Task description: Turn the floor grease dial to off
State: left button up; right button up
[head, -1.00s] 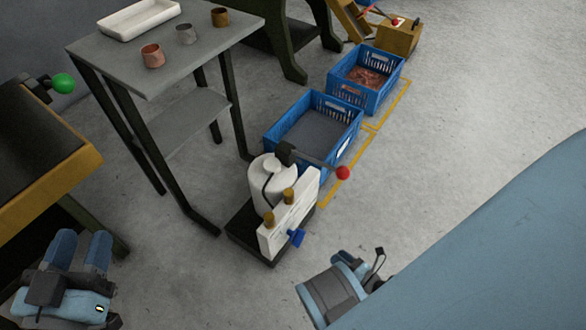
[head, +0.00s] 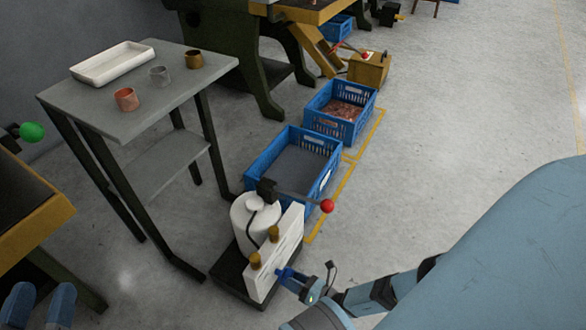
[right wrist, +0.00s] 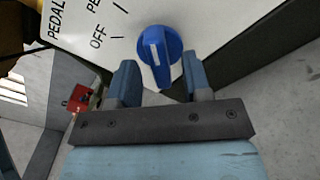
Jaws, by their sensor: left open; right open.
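The grease dial is a blue knob (right wrist: 160,52) with a white pointer mark, on a white panel (right wrist: 100,22) lettered "PEDAL" and "OFF". My right gripper (right wrist: 158,82) is open, with its two blue fingers just short of the knob, one on either side. In the head view the white panel (head: 276,262) stands upright on a black base beside a white canister (head: 254,222). There my right gripper (head: 288,280) is at the panel's lower right and largely covers the knob. My left gripper (head: 38,306) is open and empty at the lower left edge, partly cut off.
A red-tipped lever (head: 326,206) sticks out to the right above the unit. Blue crates (head: 262,178) stand behind it, the farther one holding copper scraps. A grey table (head: 190,82) with small cups and a white tray stands at the left. The floor at the right is clear.

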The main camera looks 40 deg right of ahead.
jog(key=shift+w+a, duration=0.15)
jog(key=shift+w, duration=0.2)
grip_shut()
